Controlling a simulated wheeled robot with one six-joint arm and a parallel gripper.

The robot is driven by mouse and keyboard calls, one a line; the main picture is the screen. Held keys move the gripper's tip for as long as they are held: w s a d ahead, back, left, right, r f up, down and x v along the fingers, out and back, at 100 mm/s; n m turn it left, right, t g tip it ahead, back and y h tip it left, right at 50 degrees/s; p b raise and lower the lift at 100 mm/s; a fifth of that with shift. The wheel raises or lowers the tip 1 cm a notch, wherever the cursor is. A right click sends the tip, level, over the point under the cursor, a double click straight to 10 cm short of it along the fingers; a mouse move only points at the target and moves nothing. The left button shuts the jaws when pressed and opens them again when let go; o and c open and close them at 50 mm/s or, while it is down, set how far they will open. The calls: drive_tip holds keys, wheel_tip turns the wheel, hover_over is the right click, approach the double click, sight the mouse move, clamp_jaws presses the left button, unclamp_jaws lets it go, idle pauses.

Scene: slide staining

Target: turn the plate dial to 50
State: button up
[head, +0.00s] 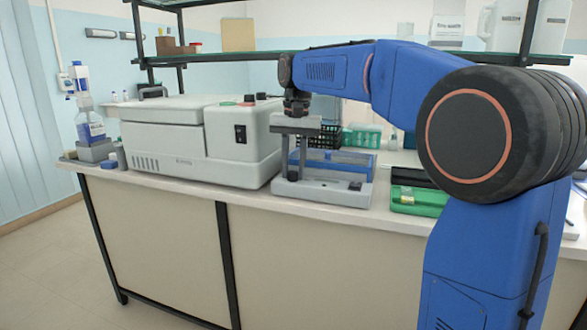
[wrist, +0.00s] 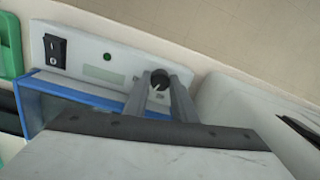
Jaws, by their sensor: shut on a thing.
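The plate device has a pale front panel (wrist: 75,58), seen in the wrist view, and a blue-edged body behind it. Its black round plate dial (wrist: 159,80) sits on this panel. My gripper (wrist: 160,84) has one finger on each side of the dial and is shut on it. A small light mark shows by the dial, but I cannot read its setting. In the head view the device's grey front (head: 325,189) stands at the bench edge, with my gripper (head: 292,177) pointing down at its left part.
The panel also has a black rocker switch (wrist: 55,50) and a green light (wrist: 107,57). A large white machine (head: 200,135) stands close on the left. A green case (head: 419,200) lies to the right. A glass shelf (head: 440,53) crosses above.

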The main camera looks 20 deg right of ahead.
sight(297, 173)
drive_tip(key=o, duration=1)
drive_tip(key=shift+o, duration=0.2)
drive_tip(key=shift+r, duration=0.1)
wheel_tip(297, 173, up, 17)
drive_tip(key=shift+s+d+r, duration=0.15)
drive_tip(key=shift+d, duration=0.25)
drive_tip(key=shift+s, duration=0.1)
drive_tip(key=s+d+f+n+t, duration=0.2)
drive_tip(key=s+f, duration=1.4)
drive_tip(key=f, duration=0.3)
drive_tip(key=s+d+f+n+t, duration=0.2)
drive_tip(key=s+d+f, duration=0.1)
drive_tip(key=s+f, duration=1.4)
drive_tip(key=shift+s+d+f+n+t+h, duration=0.2)
drive_tip(key=shift+d+f+n+t+h, duration=0.15)
drive_tip(key=shift+f, duration=0.6)
